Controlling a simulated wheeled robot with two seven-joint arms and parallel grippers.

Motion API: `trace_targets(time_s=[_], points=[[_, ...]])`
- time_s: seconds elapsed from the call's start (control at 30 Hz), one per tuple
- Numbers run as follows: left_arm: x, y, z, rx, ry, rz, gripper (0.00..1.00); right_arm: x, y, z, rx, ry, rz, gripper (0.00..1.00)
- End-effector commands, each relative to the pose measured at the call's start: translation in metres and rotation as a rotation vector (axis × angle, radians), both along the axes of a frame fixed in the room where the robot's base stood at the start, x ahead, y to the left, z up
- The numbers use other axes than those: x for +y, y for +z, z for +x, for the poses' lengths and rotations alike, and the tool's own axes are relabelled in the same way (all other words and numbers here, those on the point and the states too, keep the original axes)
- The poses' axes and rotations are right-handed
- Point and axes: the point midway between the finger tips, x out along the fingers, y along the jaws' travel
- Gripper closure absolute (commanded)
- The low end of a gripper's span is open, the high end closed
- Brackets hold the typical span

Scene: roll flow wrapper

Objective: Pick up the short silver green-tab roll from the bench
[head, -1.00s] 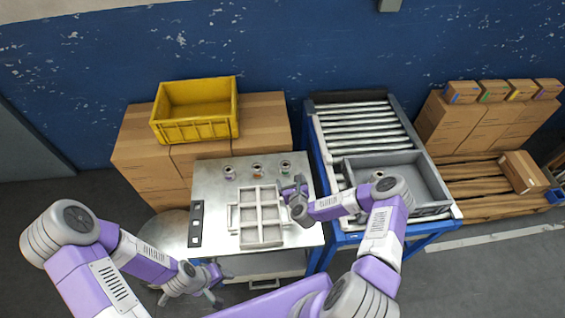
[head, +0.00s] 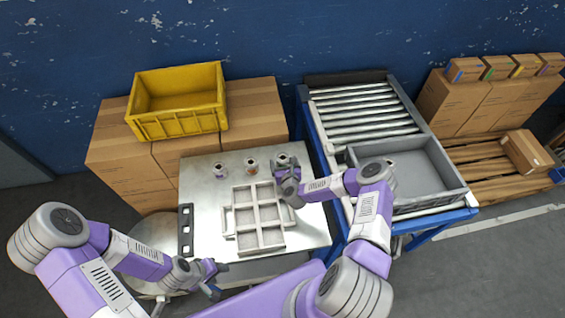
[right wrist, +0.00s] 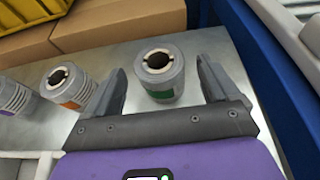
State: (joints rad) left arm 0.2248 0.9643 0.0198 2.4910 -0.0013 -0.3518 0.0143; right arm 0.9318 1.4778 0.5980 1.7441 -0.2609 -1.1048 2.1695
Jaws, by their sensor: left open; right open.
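The short silver green-tab roll (right wrist: 160,75) stands upright on the metal bench (head: 205,225). In the right wrist view it is between the two spread fingers of my right gripper (right wrist: 162,85), with a green tab on its front. The fingers do not visibly pinch it. In the head view this roll (head: 282,158) is the rightmost of the row, just beyond my right gripper (head: 286,172), which partly hides it. My left gripper (head: 217,272) is open and empty near the bench's front edge.
An orange-tab roll (right wrist: 70,86) and a purple-tab roll (right wrist: 14,98) stand to the left. A divided tray (head: 258,240) and a dark slotted strip (head: 186,231) lie on the bench. A grey tote (head: 443,178) sits on the roller conveyor (head: 365,115); a yellow crate (head: 178,124) rests on cartons.

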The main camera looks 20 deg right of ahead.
Motion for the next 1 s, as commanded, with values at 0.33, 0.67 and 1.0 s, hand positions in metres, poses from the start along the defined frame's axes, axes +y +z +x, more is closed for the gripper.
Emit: trace_targets(time_s=[0.33,0.67,1.0], points=[[0.0,-0.01,0.0,0.0,0.0,0.0,0.5,-0.009,-0.018,0.037,0.0,0.001,-0.002,0.12],[0.0,-0.01,0.0,0.0,0.0,0.0,0.5,-0.01,-0.019,0.041,0.001,0.001,0.0,0.13],[0.0,-0.01,0.0,0.0,0.0,0.0,0.5,-0.01,-0.019,0.041,0.0,0.001,-0.001,0.65]])
